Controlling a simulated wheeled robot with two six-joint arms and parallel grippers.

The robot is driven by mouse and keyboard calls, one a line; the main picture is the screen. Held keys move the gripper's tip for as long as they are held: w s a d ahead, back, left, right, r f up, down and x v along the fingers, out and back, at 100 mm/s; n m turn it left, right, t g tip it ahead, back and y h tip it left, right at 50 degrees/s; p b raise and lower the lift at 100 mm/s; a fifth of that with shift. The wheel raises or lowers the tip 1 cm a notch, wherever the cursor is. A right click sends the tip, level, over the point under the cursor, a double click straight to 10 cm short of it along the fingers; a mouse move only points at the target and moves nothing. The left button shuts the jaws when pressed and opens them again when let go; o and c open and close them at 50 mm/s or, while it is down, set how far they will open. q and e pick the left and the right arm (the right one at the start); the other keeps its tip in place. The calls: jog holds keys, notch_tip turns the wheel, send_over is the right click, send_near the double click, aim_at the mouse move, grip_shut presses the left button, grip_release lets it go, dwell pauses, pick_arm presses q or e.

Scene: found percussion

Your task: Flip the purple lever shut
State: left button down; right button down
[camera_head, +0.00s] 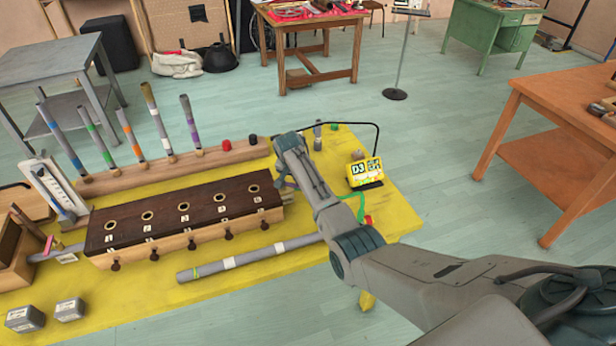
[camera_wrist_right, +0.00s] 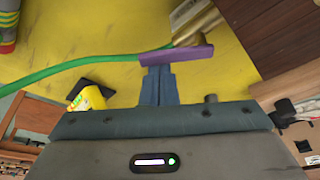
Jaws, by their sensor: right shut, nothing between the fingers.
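The purple lever (camera_wrist_right: 177,54) shows in the right wrist view as a flat purple bar by a brass-coloured fitting (camera_wrist_right: 192,22), with a green hose (camera_wrist_right: 75,66) running in from the left. My right gripper (camera_wrist_right: 158,72) is shut and empty, its fingertips at the lever's near edge; I cannot tell whether they touch it. In the head view my right gripper (camera_head: 288,181) is low over the yellow table, beside the right end of the dark-topped wooden box (camera_head: 185,215). My arm largely hides the lever there. My left gripper is not in view.
The yellow table (camera_head: 150,305) holds a grey tube (camera_head: 250,257) in front of the box and several banded tubes standing in a wooden rail (camera_head: 170,170) behind it. A yellow D3 display (camera_head: 366,172) stands right of my gripper.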

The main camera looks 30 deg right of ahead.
jog(key=shift+s+a+m, duration=0.15)
jog(key=shift+s+m, duration=0.05)
jog(key=shift+m, duration=0.4)
jog(key=shift+s+a+r+m+g+h, duration=0.1)
jog(key=shift+s+a+m+g+h, duration=0.1)
jog(key=shift+m, duration=0.25)
jog(key=shift+s+a+m+g+h, duration=0.1)
jog(key=shift+s+m+g, duration=0.1)
jog(key=shift+m, duration=0.25)
jog(key=m, duration=0.2)
jog(key=s+a+m+g, duration=0.1)
jog(key=m, duration=0.1)
jog(key=shift+a, duration=0.2)
jog(key=shift+w+a+b, duration=0.15)
jog(key=shift+w+b, duration=0.7)
jog(key=shift+b, duration=0.25)
